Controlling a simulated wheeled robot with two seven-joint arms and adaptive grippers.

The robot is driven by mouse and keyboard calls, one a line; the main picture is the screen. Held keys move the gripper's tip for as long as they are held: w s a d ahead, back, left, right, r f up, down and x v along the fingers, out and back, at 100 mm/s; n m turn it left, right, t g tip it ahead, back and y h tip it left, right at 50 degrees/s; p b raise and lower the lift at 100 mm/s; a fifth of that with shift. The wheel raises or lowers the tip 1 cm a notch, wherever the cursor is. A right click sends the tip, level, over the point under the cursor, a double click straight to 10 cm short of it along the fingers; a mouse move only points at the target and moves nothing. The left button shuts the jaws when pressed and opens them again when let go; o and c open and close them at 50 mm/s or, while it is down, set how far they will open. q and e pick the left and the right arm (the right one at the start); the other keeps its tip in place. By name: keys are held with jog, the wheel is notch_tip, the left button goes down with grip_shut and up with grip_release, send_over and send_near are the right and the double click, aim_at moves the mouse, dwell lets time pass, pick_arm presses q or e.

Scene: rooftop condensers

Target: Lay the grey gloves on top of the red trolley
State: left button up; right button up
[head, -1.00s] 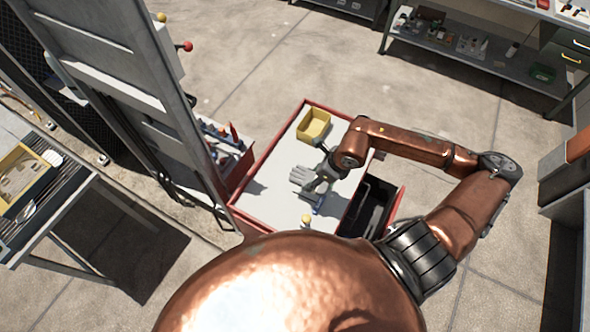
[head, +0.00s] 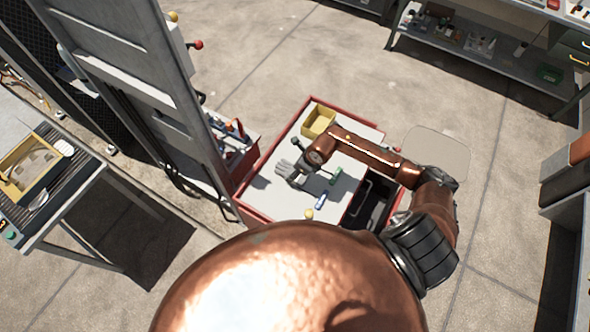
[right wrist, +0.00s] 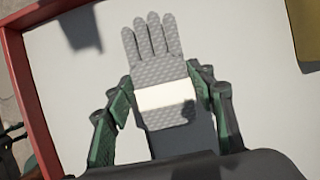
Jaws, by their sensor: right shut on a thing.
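The grey gloves (right wrist: 160,70) show in the right wrist view, with fingers pointing away and a pale band across them. My right gripper (right wrist: 163,100) is shut on the gloves, with a green-padded finger at each side. In the head view the gloves (head: 285,168) and my right gripper (head: 296,178) are over the left part of the red trolley's pale top. The trolley (head: 270,152) has a red rim and a light top. Whether the gloves touch the top or hang just above it I cannot tell. My left gripper is not in view.
A yellow bin (head: 319,121) stands at the trolley's far end. A green item (head: 336,176), a blue item (head: 321,200) and a yellow knob (head: 309,214) are on its near right part. An open dark drawer (head: 375,203) is at its right. A tall grey frame (head: 135,90) stands left.

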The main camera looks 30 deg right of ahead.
jog(key=shift+f, duration=0.25)
jog(key=o, duration=1.2)
jog(key=shift+c, duration=0.2)
jog(key=shift+r, duration=0.2)
jog(key=shift+s+d+r, duration=0.1)
jog(key=shift+d+r, duration=0.1)
jog(key=shift+r, duration=0.1)
jog(key=b+v, duration=0.1)
jog(key=v, duration=1)
jog(key=shift+a+r, duration=0.1)
jog(key=shift+r, duration=0.05)
